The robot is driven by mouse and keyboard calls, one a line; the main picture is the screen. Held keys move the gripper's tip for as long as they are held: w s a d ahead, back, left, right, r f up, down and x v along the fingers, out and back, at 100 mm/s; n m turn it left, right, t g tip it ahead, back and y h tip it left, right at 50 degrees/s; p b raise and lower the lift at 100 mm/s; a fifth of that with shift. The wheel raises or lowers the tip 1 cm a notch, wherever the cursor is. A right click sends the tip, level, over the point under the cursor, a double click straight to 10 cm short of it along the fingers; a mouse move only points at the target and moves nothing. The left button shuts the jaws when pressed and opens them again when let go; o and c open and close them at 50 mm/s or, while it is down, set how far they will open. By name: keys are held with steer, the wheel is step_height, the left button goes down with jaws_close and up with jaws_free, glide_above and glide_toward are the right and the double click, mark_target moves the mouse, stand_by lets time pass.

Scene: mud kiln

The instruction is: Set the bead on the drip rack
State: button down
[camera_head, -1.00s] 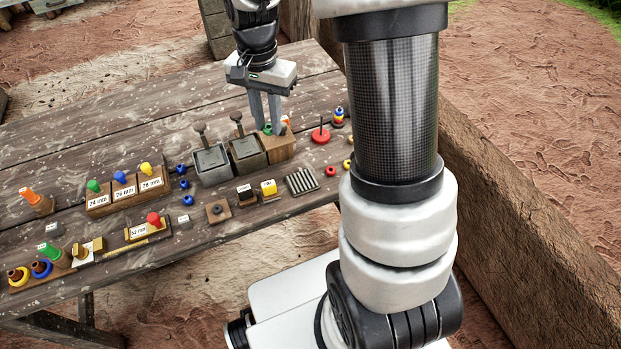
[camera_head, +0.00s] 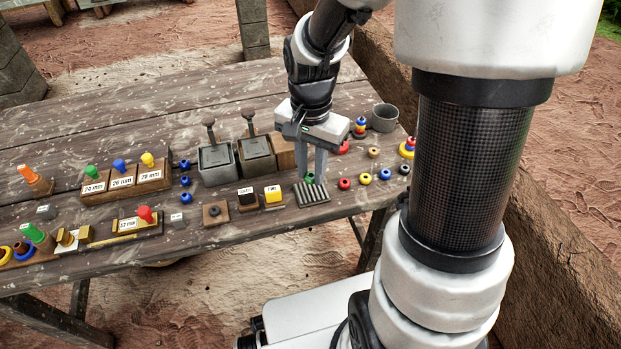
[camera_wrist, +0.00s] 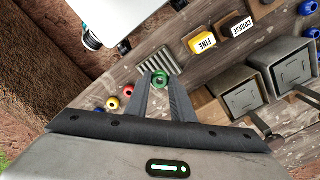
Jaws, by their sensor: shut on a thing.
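My gripper (camera_head: 315,180) is shut on a green bead (camera_head: 309,178) and holds it between its fingertips at the rack. The green bead also shows in the wrist view (camera_wrist: 159,78), its hole facing the camera. The drip rack (camera_head: 313,195) is a small grey slatted block near the table's front edge. It also shows in the wrist view (camera_wrist: 156,58), just beyond the fingertips. In the head view the bead is over the rack's back edge. I cannot tell whether it touches the slats.
Right of the rack lie a red bead (camera_head: 345,183), a yellow-rimmed bead (camera_head: 366,178) and a blue bead (camera_head: 385,174). Left of it stand the yellow FINE block (camera_head: 272,194) and the black COARSE block (camera_head: 246,196). Two lidded grey boxes (camera_head: 215,163) (camera_head: 257,157) stand behind.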

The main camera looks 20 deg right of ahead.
mark_target(311, 190)
steer(key=shift+f+b, duration=0.45)
steer(key=shift+f, duration=1.15)
steer(key=shift+f, duration=0.1)
steer(key=shift+f, duration=0.15)
steer(key=c, duration=1.5)
jaws_free()
steer(key=shift+c, duration=0.2)
